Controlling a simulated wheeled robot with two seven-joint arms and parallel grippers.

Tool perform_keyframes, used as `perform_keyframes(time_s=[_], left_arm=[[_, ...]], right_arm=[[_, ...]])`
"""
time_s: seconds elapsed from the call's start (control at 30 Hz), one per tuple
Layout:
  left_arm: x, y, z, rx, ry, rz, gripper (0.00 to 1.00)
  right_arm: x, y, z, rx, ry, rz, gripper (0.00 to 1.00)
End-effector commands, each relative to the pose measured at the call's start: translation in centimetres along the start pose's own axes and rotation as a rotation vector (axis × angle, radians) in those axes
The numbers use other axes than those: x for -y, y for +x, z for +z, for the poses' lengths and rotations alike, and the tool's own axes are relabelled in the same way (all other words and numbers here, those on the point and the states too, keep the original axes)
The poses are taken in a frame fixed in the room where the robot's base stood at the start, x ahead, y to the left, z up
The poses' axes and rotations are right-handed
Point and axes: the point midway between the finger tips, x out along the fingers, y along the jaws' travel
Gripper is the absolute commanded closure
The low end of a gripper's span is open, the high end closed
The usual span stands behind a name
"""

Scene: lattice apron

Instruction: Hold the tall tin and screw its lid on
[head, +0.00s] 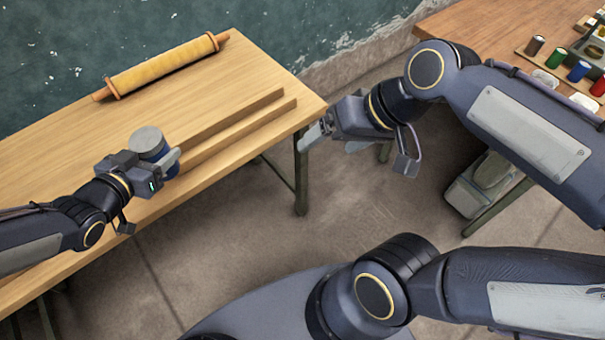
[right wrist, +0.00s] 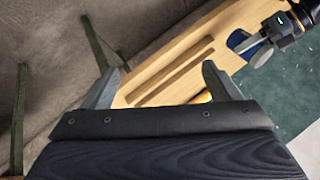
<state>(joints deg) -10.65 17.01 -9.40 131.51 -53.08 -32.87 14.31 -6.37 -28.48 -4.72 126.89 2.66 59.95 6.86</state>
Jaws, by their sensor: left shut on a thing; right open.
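The tall tin (head: 146,149) is blue and stands on the wooden table near its front edge. A flat grey round top (head: 147,137), which looks like its lid, covers it; I cannot tell whether it is screwed tight. My left gripper (head: 163,165) is shut on the tin from the front side, with one grey finger showing along it. My right gripper (head: 332,138) is open and empty, off the table's right corner and well apart from the tin. In the right wrist view, its fingers (right wrist: 160,88) are spread, and the blue tin (right wrist: 238,41) shows at the upper right.
A rolling pin (head: 165,67) lies at the back of the table (head: 60,150). Stepped wooden strips (head: 235,127) lie right of the tin, towards the right gripper. Open floor lies between the tables.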

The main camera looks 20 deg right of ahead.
Motion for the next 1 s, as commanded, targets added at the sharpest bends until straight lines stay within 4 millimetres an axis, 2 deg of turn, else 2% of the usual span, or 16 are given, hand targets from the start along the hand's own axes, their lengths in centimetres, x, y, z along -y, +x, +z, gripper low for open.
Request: perform_keyframes(time_s=[0.03,0.1,0.3,1.0], left_arm=[[0.0,0.0,-0.1,-0.002,0.001,0.000,1.00],[0.0,0.0,-0.1,-0.002,0.001,0.000,1.00],[0.0,0.0,-0.1,-0.002,0.001,0.000,1.00],[0.1,0.0,-0.1,-0.004,0.000,-0.002,1.00]], right_arm=[[-0.7,0.4,1.6,-0.031,-0.009,0.013,0.17],[-1.4,1.1,3.2,-0.064,-0.027,0.030,0.17],[-2.4,2.5,5.8,-0.114,-0.061,0.066,0.17],[-2.6,2.7,6.1,-0.120,-0.064,0.070,0.17]])
